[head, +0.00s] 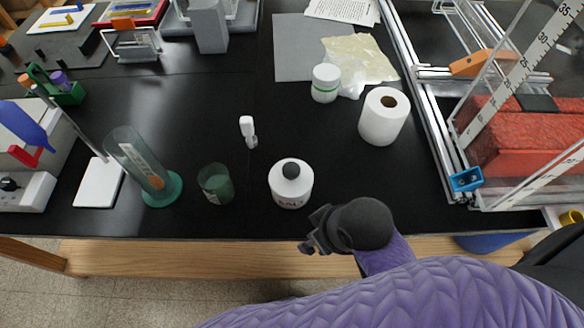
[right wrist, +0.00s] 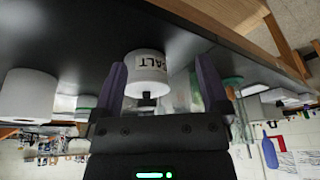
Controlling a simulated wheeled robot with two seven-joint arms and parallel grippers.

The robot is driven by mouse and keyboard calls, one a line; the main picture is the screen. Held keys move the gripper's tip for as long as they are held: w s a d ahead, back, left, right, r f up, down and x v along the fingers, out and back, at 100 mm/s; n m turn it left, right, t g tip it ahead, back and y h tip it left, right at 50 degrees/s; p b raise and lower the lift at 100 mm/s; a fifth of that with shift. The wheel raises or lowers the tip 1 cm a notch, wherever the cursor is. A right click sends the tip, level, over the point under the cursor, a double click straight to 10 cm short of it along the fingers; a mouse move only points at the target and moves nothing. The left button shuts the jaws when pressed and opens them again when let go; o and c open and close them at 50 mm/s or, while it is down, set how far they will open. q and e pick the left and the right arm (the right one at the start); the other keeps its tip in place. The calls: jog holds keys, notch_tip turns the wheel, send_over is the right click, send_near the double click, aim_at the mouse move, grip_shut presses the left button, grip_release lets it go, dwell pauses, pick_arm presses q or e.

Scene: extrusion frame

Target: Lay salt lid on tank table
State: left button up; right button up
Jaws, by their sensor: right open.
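My right gripper (head: 312,234) is just in front and to the right of the bottle in the head view, above the table's front edge. The gripper is open and holds nothing. My left gripper is not in view.
A green glass beaker (head: 217,184) and a tall cylinder (head: 145,165) stand left of the bottle. A paper roll (head: 384,116), a white jar (head: 325,83) and a small white-topped item (head: 248,132) stand behind. A metal-framed tank (head: 445,135) is at right.

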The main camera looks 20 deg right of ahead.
jog(key=w+a+r+n+y, duration=0.1)
jog(key=w+a+r+n, duration=0.2)
jog(key=w+a+n, duration=0.2)
notch_tip(320, 180, up, 5)
jog(key=n+g+h, duration=0.3)
jog(key=n+h, duration=0.1)
jog(key=n, duration=0.4)
send_over(291, 169)
jog(key=shift+s+a+r, duration=0.1)
jog(key=shift+a, duration=0.05)
jog(key=f+b, duration=0.1)
jog(key=f, duration=0.3)
jog(key=f+b, duration=0.1)
jog(key=f, duration=0.4)
jog(key=shift+d+f+b, duration=0.2)
jog(key=shift+f+b, duration=0.1)
jog(key=shift+b, duration=0.05)
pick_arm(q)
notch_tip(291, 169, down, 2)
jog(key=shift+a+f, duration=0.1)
pick_arm(e)
jog(key=c, duration=1)
grip_shut()
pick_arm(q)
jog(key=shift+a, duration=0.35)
